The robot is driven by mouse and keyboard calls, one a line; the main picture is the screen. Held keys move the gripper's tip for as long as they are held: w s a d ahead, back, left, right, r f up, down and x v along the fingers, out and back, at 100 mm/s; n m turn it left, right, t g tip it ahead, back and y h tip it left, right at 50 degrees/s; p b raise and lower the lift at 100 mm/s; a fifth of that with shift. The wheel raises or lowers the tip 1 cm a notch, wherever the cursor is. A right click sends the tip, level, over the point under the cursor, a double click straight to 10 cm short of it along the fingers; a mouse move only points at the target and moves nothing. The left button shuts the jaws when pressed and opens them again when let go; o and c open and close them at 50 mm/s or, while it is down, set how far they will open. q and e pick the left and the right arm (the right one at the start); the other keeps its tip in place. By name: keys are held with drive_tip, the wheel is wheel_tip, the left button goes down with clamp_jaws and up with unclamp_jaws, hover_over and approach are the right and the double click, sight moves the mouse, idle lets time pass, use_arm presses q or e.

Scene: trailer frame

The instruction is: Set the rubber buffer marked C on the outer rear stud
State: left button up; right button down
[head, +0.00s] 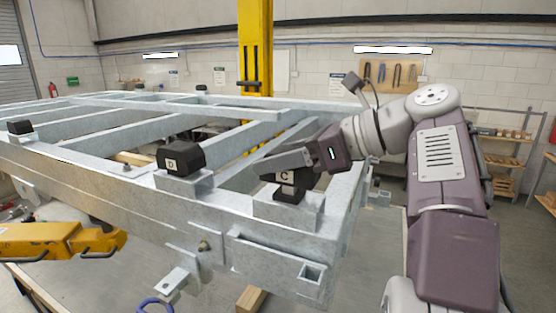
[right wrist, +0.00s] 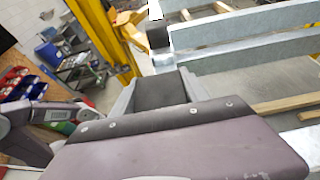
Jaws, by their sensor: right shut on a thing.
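The rubber buffer marked C (head: 284,177) is a black block with a white label, at the near right corner of the galvanized trailer frame. My right gripper (head: 287,164) is shut on it from above and the right. The buffer is directly over a raised metal pad (head: 270,207); whether it rests fully on it I cannot tell. The stud is hidden. In the right wrist view a black block (right wrist: 160,90) fills the gap between the fingers. My left gripper is not in view.
A black buffer marked D (head: 181,156) sits on the neighbouring pad to the left. Another black buffer (head: 20,127) is at the far left. A yellow post (head: 256,60) stands behind the frame. Yellow equipment (head: 60,240) is at the lower left. Shelves (head: 500,150) stand at the right.

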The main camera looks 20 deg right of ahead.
drive_tip(key=shift+w, duration=0.35)
idle(0.6)
drive_tip(key=shift+f+b, duration=1.2)
drive_tip(key=shift+f, duration=0.25)
drive_tip(key=shift+c, duration=2.4)
unclamp_jaws()
drive_tip(key=v, duration=0.2)
drive_tip(key=p+v, duration=0.1)
drive_tip(key=v, duration=0.5)
drive_tip(key=shift+d+r+p, duration=0.1)
drive_tip(key=shift+r+p, duration=0.25)
drive_tip(key=shift+p, duration=0.05)
drive_tip(key=shift+s+d, duration=0.25)
drive_tip(key=shift+s, duration=0.2)
drive_tip(key=shift+a, duration=0.1)
